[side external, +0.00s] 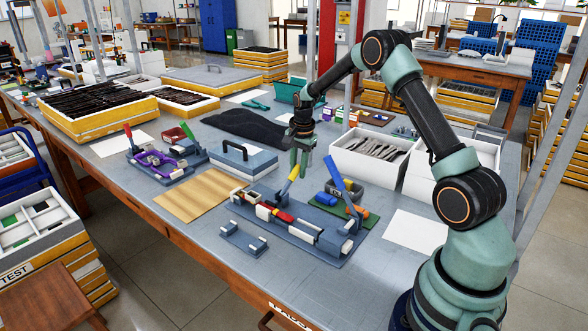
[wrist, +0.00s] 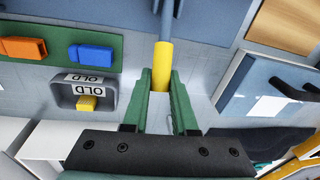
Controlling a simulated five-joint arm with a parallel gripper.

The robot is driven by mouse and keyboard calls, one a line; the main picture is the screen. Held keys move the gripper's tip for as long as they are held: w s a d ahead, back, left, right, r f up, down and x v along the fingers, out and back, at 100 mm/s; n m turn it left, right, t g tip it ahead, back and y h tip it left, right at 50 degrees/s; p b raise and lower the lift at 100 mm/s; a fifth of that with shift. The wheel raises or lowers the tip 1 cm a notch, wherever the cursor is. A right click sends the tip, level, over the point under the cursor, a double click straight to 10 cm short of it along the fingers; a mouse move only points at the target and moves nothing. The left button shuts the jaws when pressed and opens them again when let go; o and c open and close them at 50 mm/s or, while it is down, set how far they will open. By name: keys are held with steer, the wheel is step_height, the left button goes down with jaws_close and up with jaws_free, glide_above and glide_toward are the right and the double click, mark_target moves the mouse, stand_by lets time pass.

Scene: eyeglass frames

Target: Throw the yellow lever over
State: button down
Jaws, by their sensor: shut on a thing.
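The yellow lever (side external: 293,173) stands up at a tilt from the blue-grey fixture (side external: 333,262) on the bench, its top leaning right in the side view. My gripper (side external: 298,165) reaches down from above and is shut on the lever near its yellow top end. In the wrist view the yellow grip of the lever (wrist: 163,58) shows between my two green fingers (wrist: 162,78), with a blue-grey bar beyond it. A red piece (side external: 284,217) and white blocks lie along the fixture. The fingers partly hide the lever's upper end.
A blue lever (side external: 337,174) stands tilted just right of my gripper. A green mat (side external: 369,220) with blue and orange pieces and a grey bin (wrist: 107,97) labelled OLD lies close by. A lidded blue-grey box (side external: 243,160) and white bins (side external: 368,170) flank the fixture.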

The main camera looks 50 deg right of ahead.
stand_by(0.7)
steer(key=shift+a+r+t, duration=0.3)
steer(key=shift+a+r, duration=0.05)
steer(key=shift+r, duration=0.15)
steer(key=c, duration=0.7)
jaws_free()
step_height(320, 180, up, 12)
steer(key=s+a, duration=0.1)
steer(key=s, duration=0.1)
